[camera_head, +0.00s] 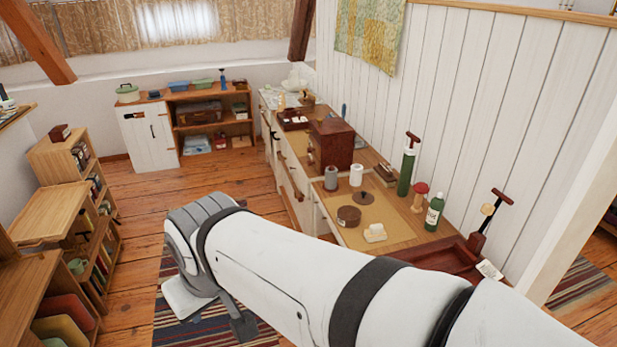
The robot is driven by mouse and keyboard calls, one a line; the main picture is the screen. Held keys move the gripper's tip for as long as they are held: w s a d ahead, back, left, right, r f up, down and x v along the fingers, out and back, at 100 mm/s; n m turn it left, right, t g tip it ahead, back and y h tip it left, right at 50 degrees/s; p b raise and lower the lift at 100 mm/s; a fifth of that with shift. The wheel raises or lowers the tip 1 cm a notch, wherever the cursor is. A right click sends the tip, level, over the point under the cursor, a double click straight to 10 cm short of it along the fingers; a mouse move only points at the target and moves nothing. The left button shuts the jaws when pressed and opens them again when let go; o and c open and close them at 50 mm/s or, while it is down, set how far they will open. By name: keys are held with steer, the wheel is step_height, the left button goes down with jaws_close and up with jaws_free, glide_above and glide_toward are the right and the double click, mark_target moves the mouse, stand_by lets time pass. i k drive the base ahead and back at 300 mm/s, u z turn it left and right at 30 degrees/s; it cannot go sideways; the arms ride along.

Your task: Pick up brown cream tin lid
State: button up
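A round brown tin (349,216) stands on the tan mat on the wooden worktop, right of the centre of the view. A flat dark brown disc (364,198) with a raised middle lies just behind it; it looks like a lid, but I cannot tell for sure which of the two is the cream tin lid. My gripper (213,308) hangs at the end of my white arm, over the floor and striped rug, left of the worktop and apart from both. My wrist hides part of it, so its opening is not clear.
On the worktop are a pale lumpy object (375,233), white roll (356,175), grey roll (331,178), green bottle (434,212), green pump (406,172) and wooden box (331,143). A dark red tray (450,256) is at the near end. Wooden shelves (75,215) stand left; floor between is clear.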

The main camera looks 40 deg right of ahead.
mark_target(364, 198)
steer(key=i, duration=2.3)
steer(key=z, duration=3.2)
steer(key=i, duration=1)
steer(key=u, duration=0.05)
